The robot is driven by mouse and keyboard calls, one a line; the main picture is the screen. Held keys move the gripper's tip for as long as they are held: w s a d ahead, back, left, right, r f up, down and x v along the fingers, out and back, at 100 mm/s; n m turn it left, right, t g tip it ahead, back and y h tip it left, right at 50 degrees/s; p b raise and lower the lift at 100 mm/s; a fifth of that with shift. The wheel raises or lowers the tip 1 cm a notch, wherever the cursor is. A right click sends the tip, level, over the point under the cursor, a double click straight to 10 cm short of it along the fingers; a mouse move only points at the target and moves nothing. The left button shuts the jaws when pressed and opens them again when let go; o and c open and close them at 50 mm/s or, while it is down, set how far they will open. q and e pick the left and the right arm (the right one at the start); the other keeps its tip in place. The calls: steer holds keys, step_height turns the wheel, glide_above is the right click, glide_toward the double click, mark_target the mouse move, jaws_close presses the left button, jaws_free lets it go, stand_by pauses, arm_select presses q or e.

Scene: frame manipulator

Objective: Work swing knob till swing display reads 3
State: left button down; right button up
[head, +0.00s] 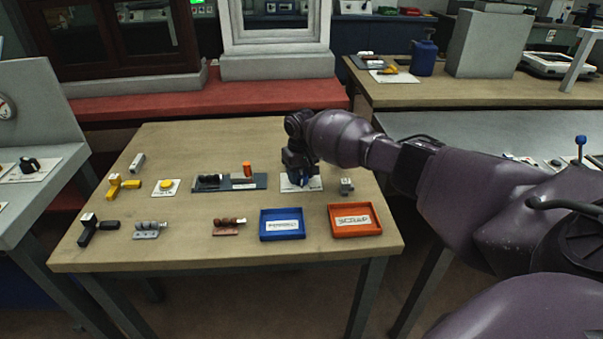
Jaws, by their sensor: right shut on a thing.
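My right gripper (298,172) reaches down at the back right of the wooden table and is shut on a small blue knob (304,183). The knob stands on a white plate (288,187) with dark print too small to read, so I cannot confirm it is the swing knob. The gripper and wrist hide most of the knob, so its turn angle cannot be told. I cannot make out a swing display or its reading. My left gripper is not in view.
A blue tray (282,237) and an orange tray (331,232) lie in front of the plate. A small grey block (346,186) sits close right of it. A dark holder with an orange-topped part (247,170) is to the left, beside a yellow button (166,185).

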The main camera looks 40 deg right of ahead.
steer(key=n, duration=0.4)
steer(key=shift+s+f+n, duration=0.1)
steer(key=shift+n, duration=2)
steer(key=o, duration=0.9)
